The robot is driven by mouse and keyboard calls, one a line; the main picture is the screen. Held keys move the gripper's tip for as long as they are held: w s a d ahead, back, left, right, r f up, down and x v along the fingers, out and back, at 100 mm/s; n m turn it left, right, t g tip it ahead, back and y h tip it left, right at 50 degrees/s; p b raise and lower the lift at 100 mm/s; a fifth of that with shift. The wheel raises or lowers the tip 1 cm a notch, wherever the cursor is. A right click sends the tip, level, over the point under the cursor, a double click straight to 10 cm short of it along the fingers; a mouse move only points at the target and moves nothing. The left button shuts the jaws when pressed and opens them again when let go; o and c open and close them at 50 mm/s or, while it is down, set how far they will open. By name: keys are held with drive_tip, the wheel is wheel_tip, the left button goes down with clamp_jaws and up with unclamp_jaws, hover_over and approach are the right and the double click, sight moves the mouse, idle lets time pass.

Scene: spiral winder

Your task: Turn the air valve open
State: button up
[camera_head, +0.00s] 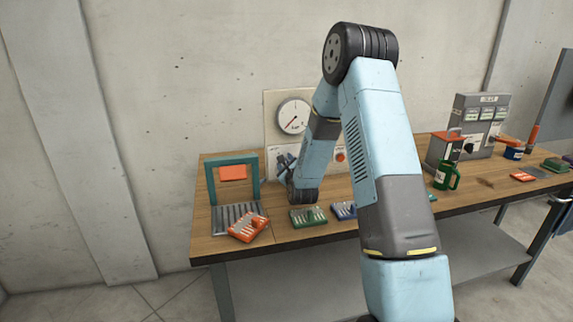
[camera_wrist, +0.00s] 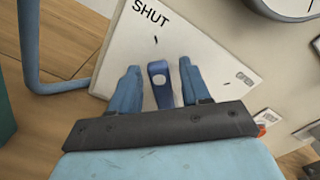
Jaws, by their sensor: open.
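The air valve shows in the wrist view as a blue lever handle (camera_wrist: 162,84) with a pale round hub, on a white plate (camera_wrist: 200,50) marked "SHUT". My gripper (camera_wrist: 161,82) is open, with one blue finger on each side of the lever and a gap visible on both sides. In the head view the plate (camera_head: 280,150) stands on the back of the bench below a round gauge (camera_head: 293,117). My gripper (camera_head: 287,161) is at the plate there, small and partly hidden by my arm, which also covers the plate's right part.
A blue pipe (camera_wrist: 33,60) runs left of the plate in the wrist view. A grey machine (camera_head: 480,120) stands at the back right.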

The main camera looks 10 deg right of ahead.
drive_tip(key=shift+c, duration=0.5)
clamp_jaws()
